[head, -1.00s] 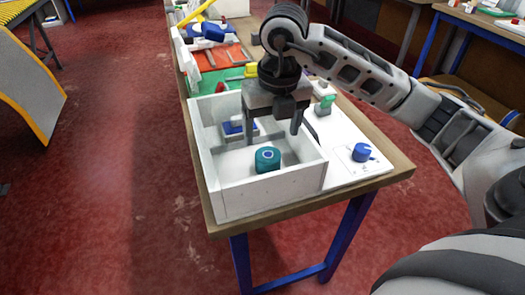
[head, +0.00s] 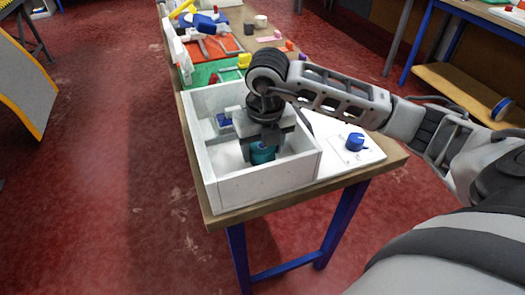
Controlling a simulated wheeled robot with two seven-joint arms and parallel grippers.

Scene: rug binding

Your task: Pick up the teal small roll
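The teal small roll (head: 262,154) is in the white open-topped box (head: 268,184) on the table, in the head view. My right gripper (head: 264,152) is down inside the box, right over the roll. Its fingers appear to be on either side of the roll, and the gripper body hides the roll's top. I cannot tell whether the fingers touch it. My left gripper is not in view.
The box walls stand close around my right gripper. A blue and white item (head: 224,120) is in the back of the box. A blue roll (head: 355,142) sits on a white board (head: 345,158) to the right. Several tools and colored mats lie farther back on the table.

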